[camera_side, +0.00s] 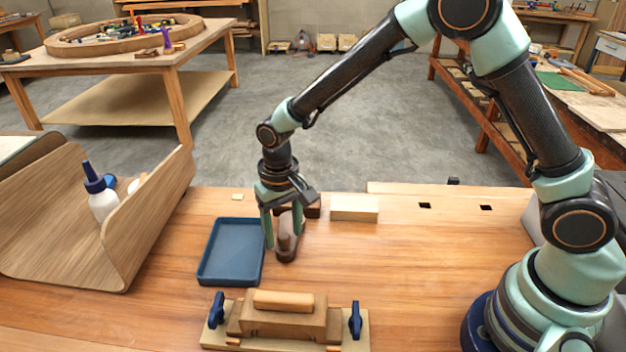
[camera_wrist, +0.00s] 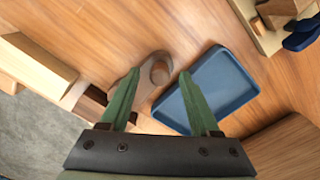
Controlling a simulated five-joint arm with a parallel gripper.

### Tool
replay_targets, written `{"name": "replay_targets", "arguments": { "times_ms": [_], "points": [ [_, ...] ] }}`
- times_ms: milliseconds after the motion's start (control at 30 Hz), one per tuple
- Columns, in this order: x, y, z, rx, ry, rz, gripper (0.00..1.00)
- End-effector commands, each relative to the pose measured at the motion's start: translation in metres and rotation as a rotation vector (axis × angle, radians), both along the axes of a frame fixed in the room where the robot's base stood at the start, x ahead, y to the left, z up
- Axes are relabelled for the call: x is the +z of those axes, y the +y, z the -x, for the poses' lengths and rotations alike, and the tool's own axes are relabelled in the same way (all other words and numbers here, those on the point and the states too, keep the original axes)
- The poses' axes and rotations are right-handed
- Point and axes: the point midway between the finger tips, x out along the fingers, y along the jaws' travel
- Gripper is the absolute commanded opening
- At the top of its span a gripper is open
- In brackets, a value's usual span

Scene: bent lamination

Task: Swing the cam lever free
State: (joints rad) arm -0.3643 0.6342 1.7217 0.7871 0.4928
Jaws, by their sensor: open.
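A wooden clamping form (camera_side: 285,320) lies at the front of the bench, with a pale block on top. A dark blue lever stands at its left end (camera_side: 216,311) and another at its right end (camera_side: 355,321); I cannot tell which is the cam lever. Part of the form and some blue show at the wrist view's upper right (camera_wrist: 302,38). My gripper (camera_side: 283,240) points down behind the form, well apart from it. It is open, its green fingers either side of a brown wooden tool (camera_side: 286,254) with a rounded knob; contact is unclear.
A blue tray (camera_side: 203,276) lies just left of the gripper. A pale wood block (camera_side: 354,209) sits behind right, beside a dark block. A bent wooden shell (camera_side: 150,220) with a white glue bottle (camera_side: 102,203) stands left. The bench right of the form is clear.

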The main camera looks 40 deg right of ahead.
Motion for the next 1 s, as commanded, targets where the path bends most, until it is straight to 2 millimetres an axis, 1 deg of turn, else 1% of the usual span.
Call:
{"name": "replay_targets", "arguments": {
  "times_ms": [33, 100, 200, 500, 567, 600, 667, 700, 1000],
  "points": [
    [-0.006, 0.000, 0.000, 0.000, 0.001, 0.001, 0.63],
    [-0.012, 0.000, 0.000, 0.000, 0.001, 0.001, 0.63],
    [-0.016, 0.000, 0.000, 0.000, -0.001, -0.001, 0.63],
    [-0.018, 0.000, 0.000, 0.000, -0.001, -0.001, 0.63],
    [-0.018, 0.000, 0.000, 0.000, -0.001, -0.001, 0.40],
    [-0.018, 0.000, 0.000, 0.000, -0.001, -0.001, 0.25],
    [-0.018, 0.000, 0.000, 0.000, -0.001, -0.001, 0.02],
    [-0.018, 0.000, 0.000, 0.000, -0.001, -0.001, 0.00],
    [-0.018, 0.000, 0.000, 0.000, -0.001, -0.001, 0.00]
  ]
}}
